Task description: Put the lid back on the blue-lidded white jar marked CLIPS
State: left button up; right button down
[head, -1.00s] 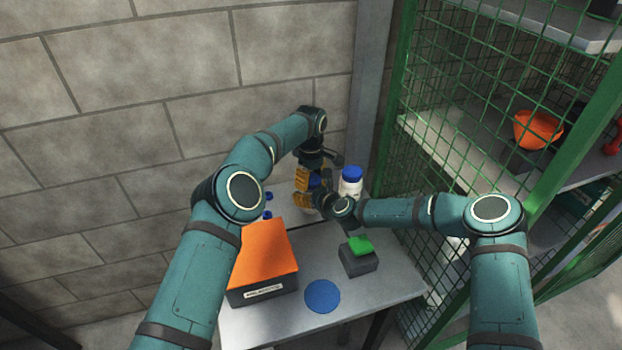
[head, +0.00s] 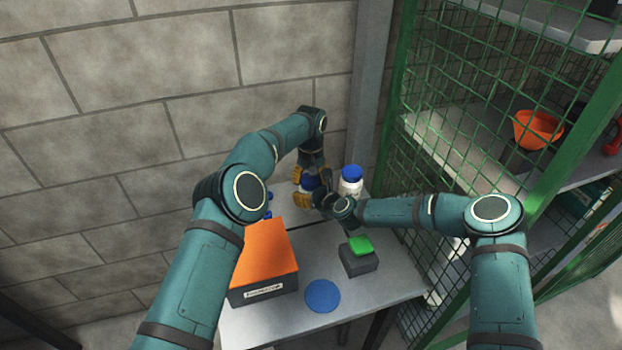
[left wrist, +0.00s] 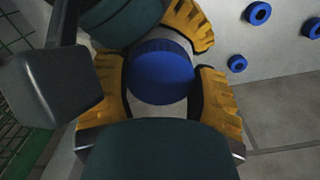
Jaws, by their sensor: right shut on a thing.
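A blue lid (left wrist: 160,75) sits on top of a pale jar (left wrist: 172,36) in the left wrist view; I cannot tell how tightly. My right gripper (head: 318,200) is shut on the jar from the side, below the lid. The jar's marking is hidden, and arms and fingers cover most of its body.
Another white jar with a blue lid (head: 351,180) stands close on the right. An orange-topped box (head: 264,262), a blue disc (head: 322,296) and a dark box with a green top (head: 359,258) are nearer on the table (head: 385,292). Green mesh (head: 450,150) bounds the right; a block wall stands behind.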

pick_arm(q)
jog(key=shift+o, duration=1.4)
jog(key=shift+r, duration=0.1)
jog(key=shift+r, duration=2.2)
jog(key=shift+o, duration=0.2)
jog(key=n, duration=0.2)
jog(key=r+n, duration=0.1)
jog(key=n, duration=0.3)
jog(key=shift+w+r, duration=0.1)
jog(key=shift+r, duration=0.15)
jog(key=n, duration=0.1)
jog(key=r+n, duration=0.1)
jog(key=n, duration=0.1)
jog(key=shift+n, duration=0.3)
jog(key=n, duration=0.2)
jog(key=r+n, duration=0.1)
jog(key=n, duration=0.1)
jog(key=shift+f, duration=0.1)
